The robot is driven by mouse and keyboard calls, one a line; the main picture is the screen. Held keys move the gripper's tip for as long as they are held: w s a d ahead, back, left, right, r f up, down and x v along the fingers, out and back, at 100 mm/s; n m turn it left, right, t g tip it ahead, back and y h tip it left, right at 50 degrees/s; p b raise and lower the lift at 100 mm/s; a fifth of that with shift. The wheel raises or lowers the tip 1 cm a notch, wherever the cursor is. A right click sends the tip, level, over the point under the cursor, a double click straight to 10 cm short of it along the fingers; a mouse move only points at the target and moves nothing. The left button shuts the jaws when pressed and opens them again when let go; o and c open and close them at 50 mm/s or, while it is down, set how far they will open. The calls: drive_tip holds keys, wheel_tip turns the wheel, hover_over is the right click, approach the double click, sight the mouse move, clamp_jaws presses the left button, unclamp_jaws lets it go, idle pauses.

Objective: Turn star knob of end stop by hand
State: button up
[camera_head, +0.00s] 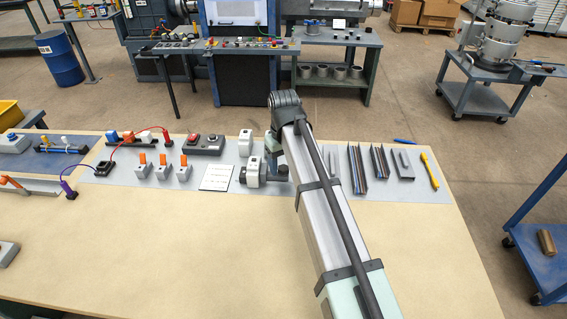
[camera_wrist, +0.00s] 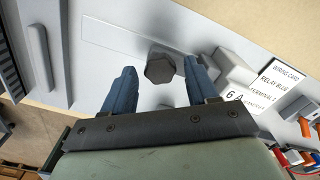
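The dark grey, many-sided knob (camera_wrist: 160,68) shows in the wrist view near the top middle, above a light grey surface. My gripper (camera_wrist: 160,65) has its two blue fingers spread, one on each side of the knob. A small gap shows between the knob and each finger, a little wider on the left. The knob is not gripped. In the head view my arm covers this area, and I cannot make out the knob or fingertips there.
Beside the right finger stands a light grey block (camera_wrist: 232,68), with a printed card (camera_wrist: 283,75) beyond it. A grey bar-shaped part (camera_wrist: 40,55) lies at left. In the head view, orange-topped parts (camera_head: 162,168) stand left of the card. The front of the table (camera_head: 180,245) is clear.

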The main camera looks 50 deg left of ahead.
idle(0.3)
drive_tip(key=shift+r, duration=3)
wheel_tip(320, 180, up, 14)
drive_tip(key=shift+f, duration=0.1)
